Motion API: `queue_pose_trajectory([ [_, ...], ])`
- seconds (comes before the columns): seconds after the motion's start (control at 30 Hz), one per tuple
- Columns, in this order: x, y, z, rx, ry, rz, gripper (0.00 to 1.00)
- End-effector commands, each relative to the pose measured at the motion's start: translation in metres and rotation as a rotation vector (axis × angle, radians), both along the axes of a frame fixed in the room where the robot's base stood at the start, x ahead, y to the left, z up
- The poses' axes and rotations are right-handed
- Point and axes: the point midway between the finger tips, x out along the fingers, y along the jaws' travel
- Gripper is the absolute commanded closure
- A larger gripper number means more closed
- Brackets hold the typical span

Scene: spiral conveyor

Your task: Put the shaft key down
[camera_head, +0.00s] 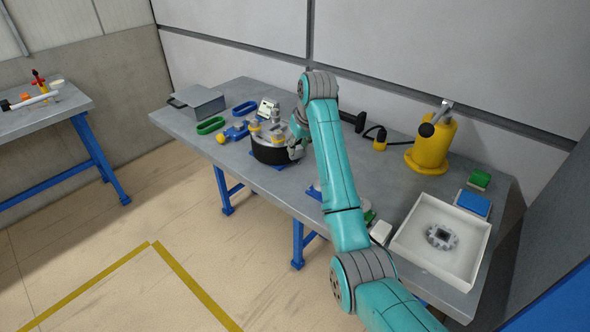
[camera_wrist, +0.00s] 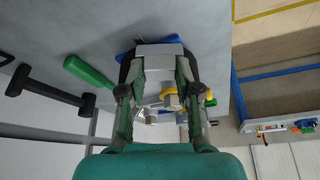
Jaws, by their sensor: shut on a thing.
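My gripper (camera_wrist: 160,72) is seen in the wrist view with its two fingers shut on a pale grey block, the shaft key (camera_wrist: 159,49), which spans the fingertips. The fingers hide part of it. In the head view my gripper (camera_head: 296,152) is small, beside the right side of a round black-based fixture (camera_head: 270,154) with grey and yellow parts on top. I cannot make out the shaft key there. I cannot tell whether the key touches anything below it.
A white tray (camera_head: 400,242) holding a grey toothed part (camera_head: 441,237) stands at the right. A yellow machine (camera_head: 430,147) stands behind it. A green-handled tool (camera_wrist: 88,72) and a hammer (camera_wrist: 45,88) lie nearby.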

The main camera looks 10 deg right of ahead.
Motion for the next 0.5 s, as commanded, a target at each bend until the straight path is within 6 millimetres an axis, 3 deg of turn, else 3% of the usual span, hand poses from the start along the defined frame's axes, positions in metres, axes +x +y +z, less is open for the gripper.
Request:
queue_pose_trajectory([
  [0.3,0.0,0.0,-0.051,0.0,0.002,0.0,1.0],
  [0.5,0.0,0.0,-0.068,0.0,0.001,0.0,1.0],
])
